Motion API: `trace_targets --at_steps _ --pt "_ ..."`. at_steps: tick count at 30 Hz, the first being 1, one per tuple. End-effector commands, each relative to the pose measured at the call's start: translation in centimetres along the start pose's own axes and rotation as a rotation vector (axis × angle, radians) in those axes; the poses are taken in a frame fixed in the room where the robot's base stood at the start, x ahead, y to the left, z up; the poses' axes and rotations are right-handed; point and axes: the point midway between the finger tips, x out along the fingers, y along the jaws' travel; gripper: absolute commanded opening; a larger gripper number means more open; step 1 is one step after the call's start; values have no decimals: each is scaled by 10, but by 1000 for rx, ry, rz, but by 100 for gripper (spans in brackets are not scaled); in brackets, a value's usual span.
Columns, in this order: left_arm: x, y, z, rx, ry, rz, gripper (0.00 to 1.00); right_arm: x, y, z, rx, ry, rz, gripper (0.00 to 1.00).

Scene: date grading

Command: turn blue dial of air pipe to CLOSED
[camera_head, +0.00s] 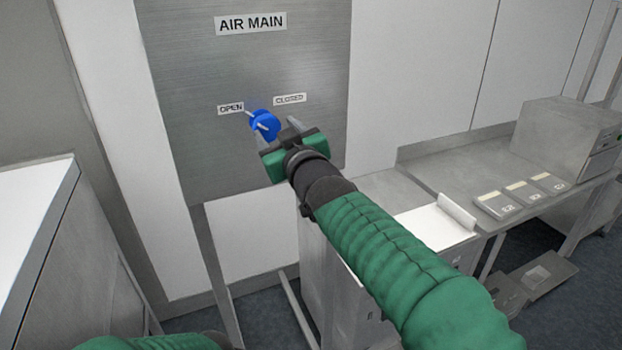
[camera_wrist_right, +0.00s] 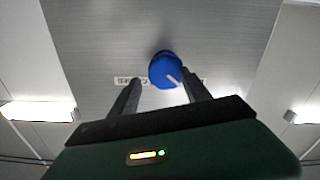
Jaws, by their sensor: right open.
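The blue dial (camera_head: 264,124) sits on a brushed metal panel (camera_head: 190,70) below the AIR MAIN sign (camera_head: 251,23). Its white pointer aims up and left at the OPEN label (camera_head: 231,108). The CLOSED label (camera_head: 290,99) is to its upper right. My right gripper (camera_head: 275,129) is open, in front of the dial. In the right wrist view, the dial (camera_wrist_right: 165,70) shows between the two spread fingertips (camera_wrist_right: 162,80), and I cannot tell whether they touch it. My left gripper is not in view; only a green sleeve shows at the bottom left.
A metal bench (camera_head: 440,165) on the right carries several small labelled boxes (camera_head: 522,196) and a grey instrument (camera_head: 568,138). A white sheet (camera_head: 435,225) lies on a cabinet below the panel. A white-topped counter (camera_head: 30,210) stands at the left.

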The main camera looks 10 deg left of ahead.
Motion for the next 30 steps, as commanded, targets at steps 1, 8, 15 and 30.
trace_targets --at_steps 1,8,15,30 --pt "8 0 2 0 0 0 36 -4 -10 13 -1 -18 -15 74" --pt "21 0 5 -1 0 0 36 -33 -1 6 4 -4 -8 74" --pt "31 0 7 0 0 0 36 -61 5 3 7 5 -4 74" --pt "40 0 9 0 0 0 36 -96 3 1 5 1 -6 74"
